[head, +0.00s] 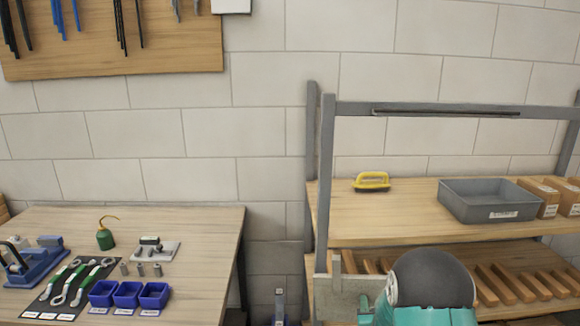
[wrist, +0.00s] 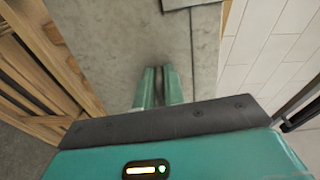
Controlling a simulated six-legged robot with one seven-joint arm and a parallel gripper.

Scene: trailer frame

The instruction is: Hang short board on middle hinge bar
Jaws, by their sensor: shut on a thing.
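The short board (head: 347,299) appears to be the pale grey-beige panel low in the head view, left of my arm, with a small tab at its upper edge. In the wrist view a grey, mottled surface (wrist: 105,45) fills the middle; I cannot tell whether it is all board. My gripper (wrist: 159,72) is shut on the board, its teal fingers close together against the grey surface. The exact grip is hidden in the head view by my arm. A dark bar (head: 445,112) runs along the frame's top rail, apart from the board; I cannot tell whether it is the middle hinge bar.
The grey frame's post (head: 326,170) stands just above the board. Its shelf (head: 400,222) holds a yellow-handled tool (head: 371,181) and a grey bin (head: 489,202). Wooden slats lie below. A workbench (head: 190,230) with tools and blue bins stands left.

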